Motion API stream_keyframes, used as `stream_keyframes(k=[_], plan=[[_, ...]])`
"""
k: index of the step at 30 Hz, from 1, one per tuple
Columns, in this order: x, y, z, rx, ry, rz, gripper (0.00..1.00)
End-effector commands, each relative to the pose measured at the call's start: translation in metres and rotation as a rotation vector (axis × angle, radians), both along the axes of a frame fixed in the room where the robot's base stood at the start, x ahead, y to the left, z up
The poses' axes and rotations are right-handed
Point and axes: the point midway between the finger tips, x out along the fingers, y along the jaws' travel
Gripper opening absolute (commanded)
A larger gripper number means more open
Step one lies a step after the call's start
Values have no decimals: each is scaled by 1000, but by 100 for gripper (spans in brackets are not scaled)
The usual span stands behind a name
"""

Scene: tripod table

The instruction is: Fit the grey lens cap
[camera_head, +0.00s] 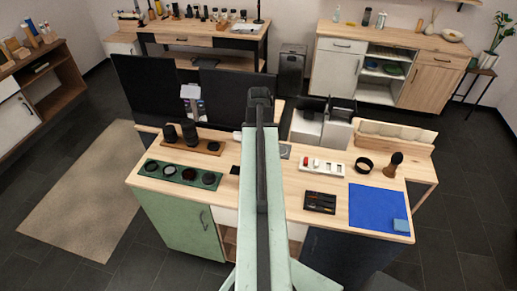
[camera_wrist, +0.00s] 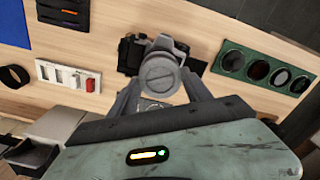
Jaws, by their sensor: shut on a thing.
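In the wrist view my gripper (camera_wrist: 165,92) is shut on the grey lens cap (camera_wrist: 158,74), a round grey disc with a line across its face. The cap is held between the two fingers, above the table. A black camera (camera_wrist: 130,54) with a grey rounded part beside it shows just beyond the cap. The cap overlaps it in the picture, and I cannot tell whether they touch. In the head view my arm hides the gripper and cap, and most of the camera.
A green tray (camera_head: 151,182) with several dark round pieces is on the left of the table. A power strip (camera_head: 322,167), a black ring (camera_head: 364,163), a brush (camera_head: 392,165), a small black tray (camera_head: 320,203) and a blue mat (camera_head: 376,207) are on the right. Dark monitors stand behind.

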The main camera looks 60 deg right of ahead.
Motion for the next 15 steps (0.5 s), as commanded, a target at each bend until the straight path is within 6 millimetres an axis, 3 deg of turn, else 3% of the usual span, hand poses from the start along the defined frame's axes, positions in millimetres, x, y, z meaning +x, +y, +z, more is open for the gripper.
stream_keyframes(k=[15], plan=[[0, 0, -3, 0, 0, 1, 5]])
